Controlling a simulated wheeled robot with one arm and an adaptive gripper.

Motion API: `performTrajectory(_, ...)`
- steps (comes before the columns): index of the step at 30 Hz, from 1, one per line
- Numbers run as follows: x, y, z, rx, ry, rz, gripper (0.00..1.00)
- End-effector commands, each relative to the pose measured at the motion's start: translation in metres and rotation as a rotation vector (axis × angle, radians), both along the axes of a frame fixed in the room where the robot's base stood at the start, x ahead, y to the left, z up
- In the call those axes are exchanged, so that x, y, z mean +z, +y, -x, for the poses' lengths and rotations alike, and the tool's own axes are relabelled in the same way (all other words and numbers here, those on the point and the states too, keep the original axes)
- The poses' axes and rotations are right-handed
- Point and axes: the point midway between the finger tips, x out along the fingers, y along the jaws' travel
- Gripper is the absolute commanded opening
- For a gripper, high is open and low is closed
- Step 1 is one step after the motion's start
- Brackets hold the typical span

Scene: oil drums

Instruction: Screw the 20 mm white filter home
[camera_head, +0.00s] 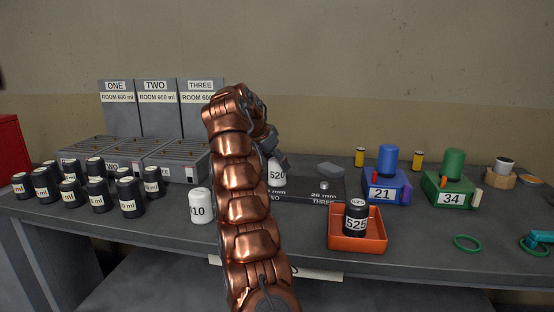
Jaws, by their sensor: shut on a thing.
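A white filter marked S20 (277,175) stands upright at the dark plate (318,188), partly hidden behind my arm. My gripper (277,158) is shut on its upper part. The plate's visible labels read "mm TWO" and "26 mm THREE"; its left part is hidden by my arm. A small round stud (324,185) shows on the THREE place. Another white filter, its label ending in 10 (201,208), stands on the bench left of my arm. A black filter marked S25 (355,217) stands in an orange tray (376,243). Whether the held filter touches the plate is hard to see.
Several black cans (98,196) stand at the left, before grey units labelled ONE, TWO, THREE (155,100). A blue unit 21 (387,188) and a green unit 34 (452,190) stand at the right. A green ring (467,243) lies on the bench (430,240).

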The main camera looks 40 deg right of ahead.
Motion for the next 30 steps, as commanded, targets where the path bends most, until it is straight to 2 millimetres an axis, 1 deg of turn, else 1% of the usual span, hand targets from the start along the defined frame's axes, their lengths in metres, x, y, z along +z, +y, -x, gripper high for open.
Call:
performTrajectory(3,0.0056,0.0004,-0.0013,-0.052,-0.001,0.0,0.11)
performTrajectory(15,0.0059,0.0008,-0.0008,-0.253,0.001,0.0,0.11)
performTrajectory(30,0.004,0.0006,-0.0011,-0.445,0.0,0.0,0.11)
